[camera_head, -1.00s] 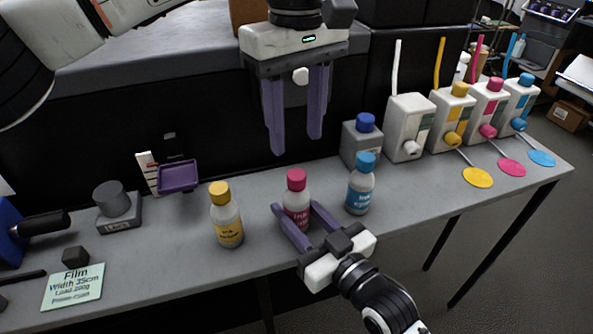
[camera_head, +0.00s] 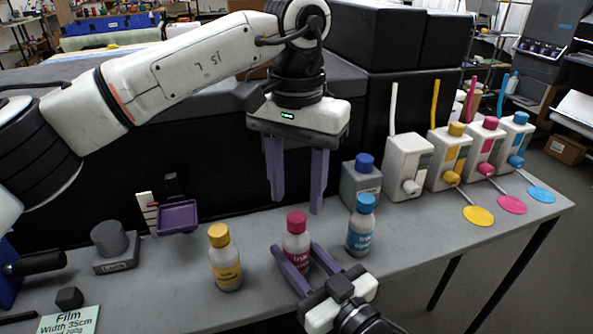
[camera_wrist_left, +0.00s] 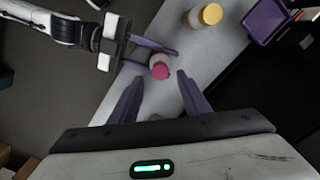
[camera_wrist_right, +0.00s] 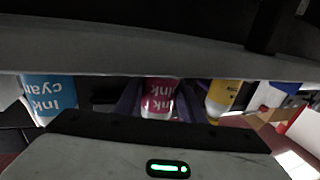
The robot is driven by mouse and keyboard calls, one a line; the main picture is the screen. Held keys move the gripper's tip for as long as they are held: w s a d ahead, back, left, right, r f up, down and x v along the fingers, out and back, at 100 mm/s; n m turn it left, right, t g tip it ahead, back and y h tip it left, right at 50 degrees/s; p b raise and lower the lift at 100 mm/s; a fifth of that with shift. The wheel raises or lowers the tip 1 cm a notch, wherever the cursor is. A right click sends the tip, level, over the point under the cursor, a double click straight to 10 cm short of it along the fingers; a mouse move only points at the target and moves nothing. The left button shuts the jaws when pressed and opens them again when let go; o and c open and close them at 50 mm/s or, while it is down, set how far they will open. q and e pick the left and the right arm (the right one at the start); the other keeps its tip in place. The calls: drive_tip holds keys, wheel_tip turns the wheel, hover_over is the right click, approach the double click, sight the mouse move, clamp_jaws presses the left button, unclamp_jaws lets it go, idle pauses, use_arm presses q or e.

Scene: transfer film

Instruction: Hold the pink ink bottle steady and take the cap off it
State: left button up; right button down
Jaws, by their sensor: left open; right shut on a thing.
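The pink ink bottle (camera_head: 296,243) stands upright on the grey table with its pink cap (camera_head: 297,221) on. My right gripper (camera_head: 295,258) is shut on the bottle's body from the front, one purple finger on each side; the right wrist view shows the pink label (camera_wrist_right: 158,98) between the fingers. My left gripper (camera_head: 296,205) is open and empty, fingers pointing down, above and behind the bottle. In the left wrist view the pink cap (camera_wrist_left: 160,70) shows ahead, roughly between the open fingertips and beyond them.
A yellow ink bottle (camera_head: 225,258) stands left of the pink one and a cyan ink bottle (camera_head: 361,226) to its right. A grey container with a blue cap (camera_head: 364,161) is behind the cyan bottle. Ink tanks (camera_head: 448,164) line the right. A purple tray (camera_head: 177,217) is back left.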

sight(296, 216)
use_arm(q)
drive_tip(key=shift+f, duration=2.25)
clamp_jaws()
